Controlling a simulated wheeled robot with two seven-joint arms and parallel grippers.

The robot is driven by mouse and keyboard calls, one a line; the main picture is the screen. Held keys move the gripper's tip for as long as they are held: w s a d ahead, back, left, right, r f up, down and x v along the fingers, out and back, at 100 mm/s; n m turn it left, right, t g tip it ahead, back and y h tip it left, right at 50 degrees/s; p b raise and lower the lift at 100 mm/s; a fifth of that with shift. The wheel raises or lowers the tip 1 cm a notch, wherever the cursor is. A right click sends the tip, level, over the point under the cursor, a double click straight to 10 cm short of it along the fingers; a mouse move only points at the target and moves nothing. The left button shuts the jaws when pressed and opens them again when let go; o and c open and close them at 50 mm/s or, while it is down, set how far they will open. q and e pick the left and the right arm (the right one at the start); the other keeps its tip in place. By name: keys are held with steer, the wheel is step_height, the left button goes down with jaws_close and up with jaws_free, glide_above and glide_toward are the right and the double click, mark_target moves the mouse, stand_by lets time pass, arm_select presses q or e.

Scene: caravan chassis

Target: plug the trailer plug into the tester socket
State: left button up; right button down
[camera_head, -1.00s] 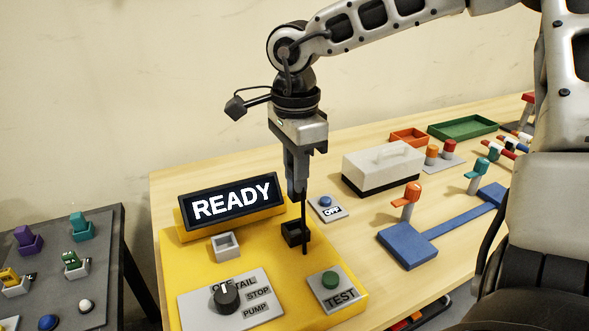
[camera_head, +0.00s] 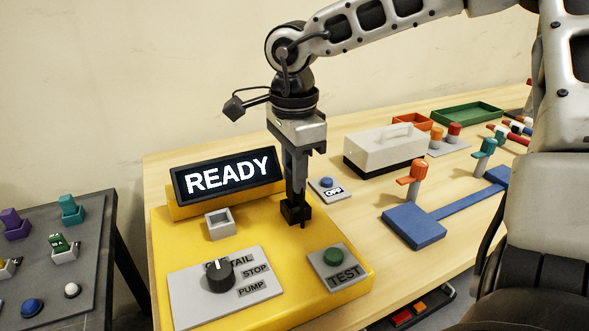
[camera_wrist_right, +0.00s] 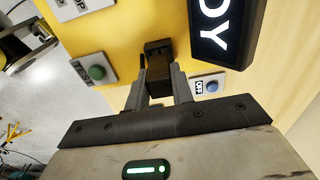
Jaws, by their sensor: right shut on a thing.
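The tester is a yellow box (camera_head: 215,262) with a READY display. Its dark square socket (camera_head: 296,213) sits at the right of the top; it also shows in the right wrist view (camera_wrist_right: 157,46). My right gripper (camera_head: 296,192) points straight down over that socket. In the right wrist view, its fingers (camera_wrist_right: 158,92) are shut on a dark block, the trailer plug (camera_wrist_right: 158,72). The plug's far end meets the socket. Dark on dark hides how deep it sits. My left gripper is not in view.
On the tester are a grey square socket (camera_head: 220,224), a knob (camera_head: 219,274) and a green TEST button (camera_head: 333,257). A blue OFF button (camera_head: 326,182) and a white-topped case (camera_head: 385,148) lie to the right. A blue part with orange lever (camera_head: 416,226) is further right.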

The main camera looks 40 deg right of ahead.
arm_select(q)
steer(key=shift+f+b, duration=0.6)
steer(key=shift+b, duration=0.05)
stand_by(1.5)
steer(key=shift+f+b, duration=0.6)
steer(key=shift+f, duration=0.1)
arm_select(e)
steer(key=shift+f, duration=0.65)
